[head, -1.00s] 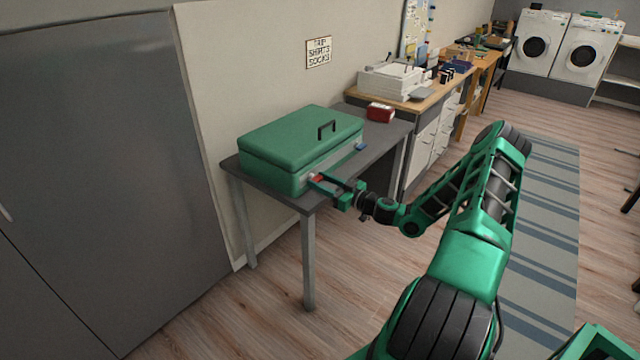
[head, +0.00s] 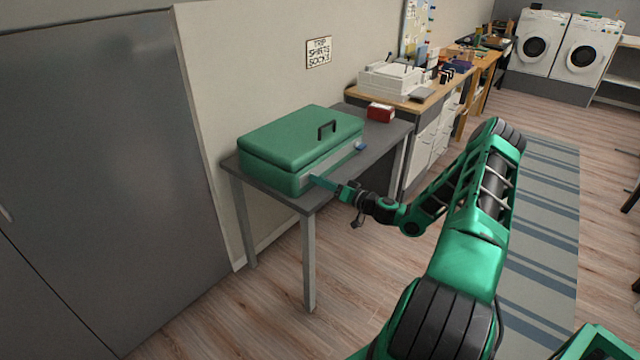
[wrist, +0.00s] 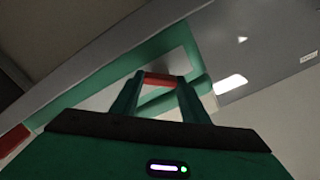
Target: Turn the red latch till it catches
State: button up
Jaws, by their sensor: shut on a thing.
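A green case (head: 300,142) with a closed lid and a black handle lies on a small grey table. The red latch (wrist: 163,79) is on the case's front face and shows between my fingertips in the wrist view. My gripper (head: 318,180) is at the left part of that front face, shut on the red latch; it also shows in the wrist view (wrist: 160,85). In the head view my fingers hide the latch. A blue latch (head: 361,147) is at the right end of the same front face.
The grey table (head: 312,196) stands against the wall. A red box (head: 380,112) lies at its back right. A desk (head: 432,103) with a white machine (head: 390,80) stands beyond. A striped rug (head: 550,220) lies on the floor at right.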

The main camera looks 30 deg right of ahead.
jog(key=m, duration=0.5)
jog(key=shift+d+m, duration=0.3)
jog(key=shift+m, duration=0.1)
jog(key=m, duration=0.4)
jog(key=shift+d+f+m, duration=0.1)
jog(key=shift+f+m, duration=0.05)
jog(key=shift+m, duration=0.15)
jog(key=o, duration=1)
jog(key=shift+f, duration=0.1)
jog(key=shift+o, duration=0.3)
jog(key=v, duration=1)
jog(key=shift+s, duration=0.3)
